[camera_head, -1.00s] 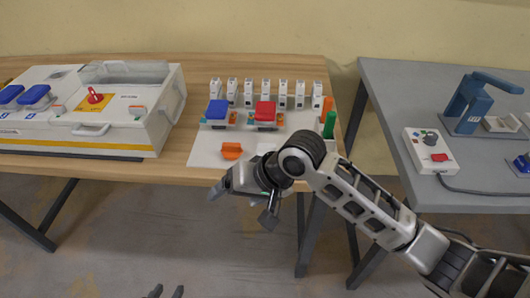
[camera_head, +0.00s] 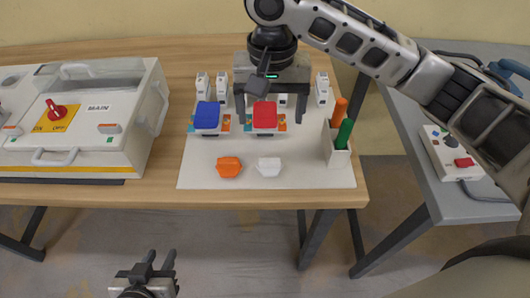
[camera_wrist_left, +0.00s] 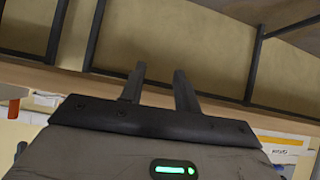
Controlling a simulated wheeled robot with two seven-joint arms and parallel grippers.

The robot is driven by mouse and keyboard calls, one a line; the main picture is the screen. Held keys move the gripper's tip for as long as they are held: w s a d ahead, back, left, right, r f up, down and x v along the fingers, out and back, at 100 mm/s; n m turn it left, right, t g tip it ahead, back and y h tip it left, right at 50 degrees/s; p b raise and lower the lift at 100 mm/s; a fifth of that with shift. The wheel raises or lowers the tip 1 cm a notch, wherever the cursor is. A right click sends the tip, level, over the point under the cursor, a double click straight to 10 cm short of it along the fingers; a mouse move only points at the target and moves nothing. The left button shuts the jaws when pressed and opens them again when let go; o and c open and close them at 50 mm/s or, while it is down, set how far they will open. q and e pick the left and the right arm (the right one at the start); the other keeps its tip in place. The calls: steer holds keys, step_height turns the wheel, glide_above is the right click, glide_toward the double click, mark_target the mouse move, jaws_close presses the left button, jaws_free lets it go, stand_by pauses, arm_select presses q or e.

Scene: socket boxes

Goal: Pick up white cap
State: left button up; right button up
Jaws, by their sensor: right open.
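The white cap (camera_head: 269,166) lies on the white board (camera_head: 200,178) on the wooden table, just right of an orange cap (camera_head: 229,167). My right gripper (camera_head: 271,121) is open with its fingers wide apart, pointing down over the red-topped socket box (camera_head: 265,114). It is behind the white cap and holds nothing that I can see. My left gripper (camera_head: 150,262) is low at the front, away from the table. Its two fingers also show in the left wrist view (camera_wrist_left: 158,75), apart with nothing between them.
A blue-topped box (camera_head: 207,115) stands left of the red one. A holder (camera_head: 336,158) with orange and green pens stands at the board's right. White switch modules (camera_head: 202,84) are behind, partly hidden by my right arm. A large white case (camera_head: 120,130) is at left.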

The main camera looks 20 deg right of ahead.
glide_above(270, 159)
step_height(270, 159, down, 8)
steer(key=shift+f, duration=3.1)
steer(key=c, duration=1.1)
